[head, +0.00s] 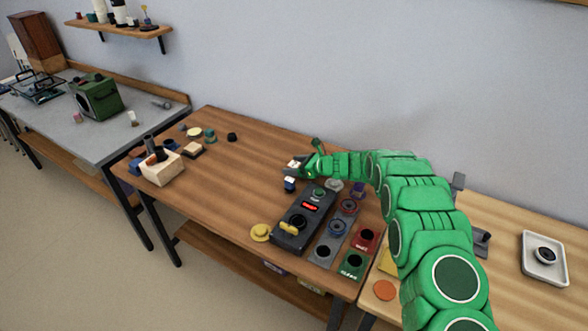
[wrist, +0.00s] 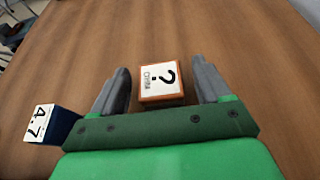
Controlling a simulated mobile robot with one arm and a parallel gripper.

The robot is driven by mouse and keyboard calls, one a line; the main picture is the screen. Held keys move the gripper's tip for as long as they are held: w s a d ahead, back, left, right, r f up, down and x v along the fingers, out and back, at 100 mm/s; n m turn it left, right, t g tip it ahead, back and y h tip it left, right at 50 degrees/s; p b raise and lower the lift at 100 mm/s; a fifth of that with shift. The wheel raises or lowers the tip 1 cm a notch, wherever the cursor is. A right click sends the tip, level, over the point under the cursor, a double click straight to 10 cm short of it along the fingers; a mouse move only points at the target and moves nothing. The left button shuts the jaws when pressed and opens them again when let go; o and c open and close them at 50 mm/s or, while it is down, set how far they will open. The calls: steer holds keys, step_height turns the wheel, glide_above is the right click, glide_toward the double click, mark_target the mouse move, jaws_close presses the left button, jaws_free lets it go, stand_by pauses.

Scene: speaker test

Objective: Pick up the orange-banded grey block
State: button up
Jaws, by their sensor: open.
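The fingers are open, with a gap showing on each side of the block. In the head view my gripper (head: 300,165) is low over the table behind the dark device, and the block there is small and partly hidden.
A blue block with a white "4.7" top (wrist: 42,122) stands just left of my gripper. In the head view a dark device with a red display (head: 308,212) stands in front. A light wooden box (head: 163,169) is at the table's left. Bare tabletop lies between.

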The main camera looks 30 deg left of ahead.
mark_target(295, 165)
steer(key=c, duration=1.1)
steer(key=shift+r, duration=0.45)
step_height(295, 165, up, 2)
steer(key=shift+r, duration=0.1)
steer(key=shift+s+d+r, duration=1.45)
steer(key=shift+s+r, duration=0.2)
steer(key=shift+s, duration=0.15)
steer(key=shift+s+d+r, duration=1.5)
steer(key=shift+s+r, duration=0.1)
steer(key=shift+s, duration=0.25)
steer(key=shift+s+d+r, duration=1.45)
steer(key=shift+s+r, duration=0.2)
steer(key=shift+s, duration=0.15)
